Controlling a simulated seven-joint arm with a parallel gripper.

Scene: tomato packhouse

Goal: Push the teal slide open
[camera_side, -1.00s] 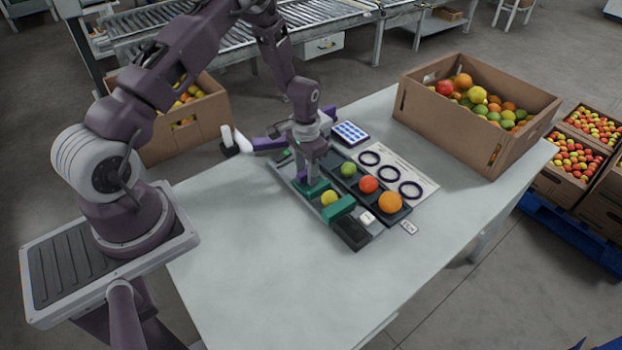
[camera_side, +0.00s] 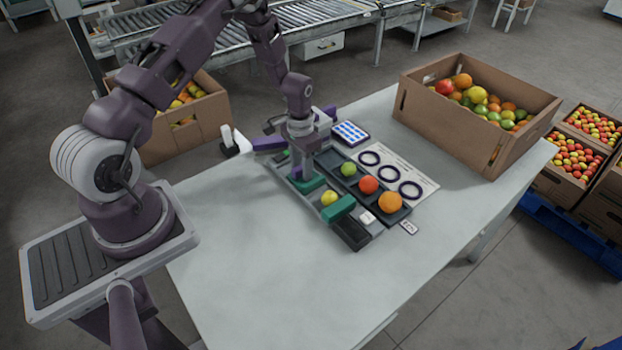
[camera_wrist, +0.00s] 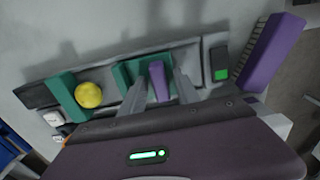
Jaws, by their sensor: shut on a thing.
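The teal slide (camera_side: 304,184) sits in a dark grey track, below my gripper (camera_side: 303,172) in the side view. In the wrist view, the teal slide (camera_wrist: 122,76) lies behind my gripper's two grey fingers (camera_wrist: 160,92). The fingers are shut on an upright purple tab (camera_wrist: 158,80) that appears to stand on the slide. A yellow fruit (camera_side: 329,198) lies in the track between the slide and a second teal block (camera_side: 339,208). It also shows in the wrist view (camera_wrist: 88,95), apart from the slide. My gripper hides part of the slide in the side view.
A dark tray beside the track holds a green fruit (camera_side: 348,169), a red fruit (camera_side: 368,184) and an orange fruit (camera_side: 390,202). A white sheet with dark rings (camera_side: 420,176) lies beyond. A cardboard box of fruit (camera_side: 440,113) stands at the back right. The front table is clear.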

